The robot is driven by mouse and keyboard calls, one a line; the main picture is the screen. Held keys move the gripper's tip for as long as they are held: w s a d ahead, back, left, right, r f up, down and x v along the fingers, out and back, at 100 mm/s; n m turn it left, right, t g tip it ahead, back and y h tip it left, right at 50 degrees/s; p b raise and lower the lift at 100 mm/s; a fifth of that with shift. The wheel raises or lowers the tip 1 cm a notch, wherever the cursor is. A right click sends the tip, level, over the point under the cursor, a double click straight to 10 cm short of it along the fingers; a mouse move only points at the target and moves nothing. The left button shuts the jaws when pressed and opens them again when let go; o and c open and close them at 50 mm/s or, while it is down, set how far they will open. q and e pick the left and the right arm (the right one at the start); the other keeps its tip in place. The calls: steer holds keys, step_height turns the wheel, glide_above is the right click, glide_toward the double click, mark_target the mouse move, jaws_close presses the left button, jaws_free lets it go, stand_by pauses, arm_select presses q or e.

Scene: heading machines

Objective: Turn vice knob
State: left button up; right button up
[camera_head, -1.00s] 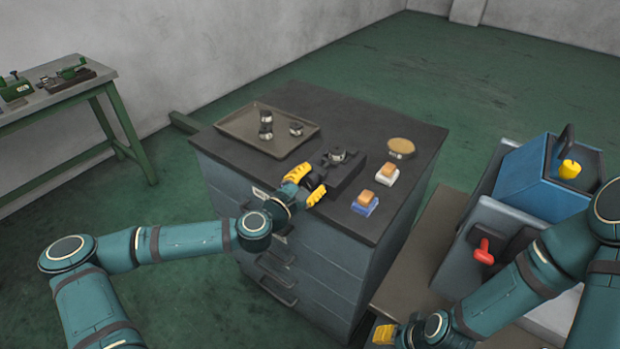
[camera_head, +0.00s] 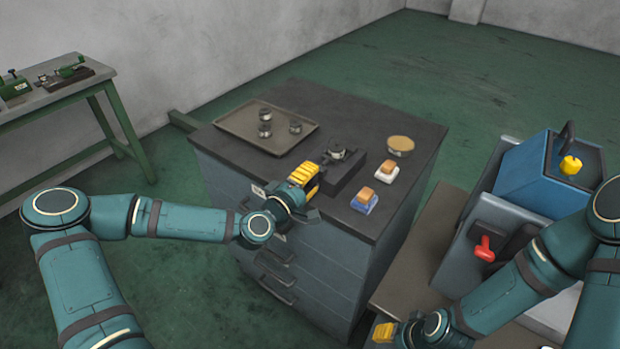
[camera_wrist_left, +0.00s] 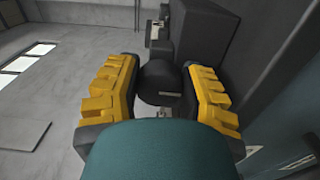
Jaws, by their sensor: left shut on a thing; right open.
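The dark vice (camera_head: 345,174) sits at the front edge of the cabinet top, with a round metal part in its jaws. It also shows in the left wrist view (camera_wrist_left: 208,40). Its round black knob (camera_wrist_left: 160,82) faces my left wrist camera. My left gripper (camera_head: 305,175) is at the vice's front end, its yellow fingers on both sides of the knob, shut on it. The fingers also show in the left wrist view (camera_wrist_left: 162,90). In the head view the gripper hides the knob. My right gripper (camera_head: 384,333) is low at the bottom, away from the vice, open and empty.
A tray (camera_head: 242,143) with several round metal parts lies at the back left of the cabinet top (camera_head: 340,110). Two small blocks with orange tops (camera_head: 364,195) and a round tan-topped dish (camera_head: 401,145) lie right of the vice. A blue machine (camera_head: 540,175) stands at the right.

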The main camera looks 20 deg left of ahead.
arm_select(q)
steer(key=shift+r+m, duration=0.1)
steer(key=shift+m, duration=0.3)
steer(key=o, duration=1.2)
steer(key=shift+w, duration=0.1)
